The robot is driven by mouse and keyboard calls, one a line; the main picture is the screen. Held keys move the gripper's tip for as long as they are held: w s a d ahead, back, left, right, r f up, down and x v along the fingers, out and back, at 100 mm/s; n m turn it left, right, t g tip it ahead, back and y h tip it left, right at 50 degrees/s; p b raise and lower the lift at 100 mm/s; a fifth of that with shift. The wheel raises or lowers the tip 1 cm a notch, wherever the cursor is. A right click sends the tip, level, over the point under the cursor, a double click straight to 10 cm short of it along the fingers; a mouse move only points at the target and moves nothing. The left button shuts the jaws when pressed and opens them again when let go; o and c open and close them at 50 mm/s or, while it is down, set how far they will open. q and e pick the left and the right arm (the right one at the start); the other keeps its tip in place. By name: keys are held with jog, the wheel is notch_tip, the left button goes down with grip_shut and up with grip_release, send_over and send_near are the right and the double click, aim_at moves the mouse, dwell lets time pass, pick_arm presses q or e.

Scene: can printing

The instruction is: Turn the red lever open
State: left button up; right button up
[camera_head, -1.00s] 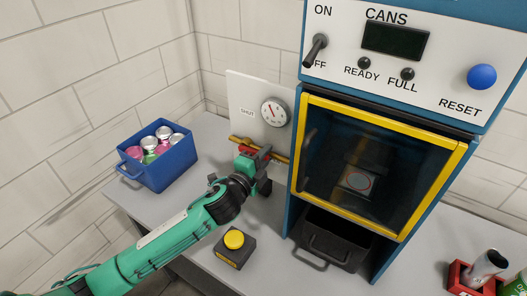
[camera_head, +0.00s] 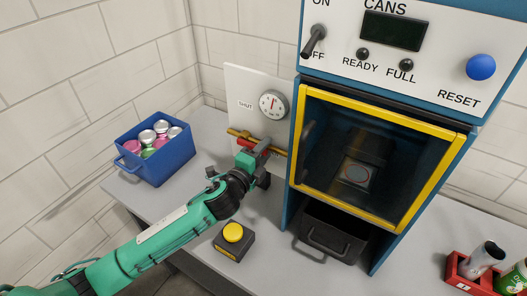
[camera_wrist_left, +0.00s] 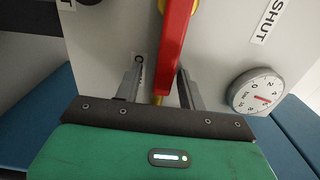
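The red lever (camera_head: 263,145) sits on the brass pipe (camera_head: 237,133) in front of a pale panel (camera_head: 243,95). My left gripper (camera_head: 262,163) is at the lever and hides part of it in the head view. In the left wrist view the red lever (camera_wrist_left: 174,50) runs between the two fingers of my left gripper (camera_wrist_left: 163,88). A gap shows on the lever's left side, and its right side is close to the other finger; contact is unclear. The dial gauge (camera_head: 273,105) is above the pipe, with its needle pointing about straight up. A SHUT label is left of it. My right gripper is not in view.
The blue machine with a yellow-framed window (camera_head: 398,222) stands close right of the lever. A blue bin of cans (camera_head: 172,160) is at left. A yellow button on a dark box (camera_head: 233,233) is in front. A red can holder (camera_head: 459,274) is at right.

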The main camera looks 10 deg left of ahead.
pick_arm(q)
jog(key=b+v, duration=0.4)
jog(key=v, duration=0.9)
jog(key=shift+s, duration=0.4)
jog(key=shift+a, duration=0.1)
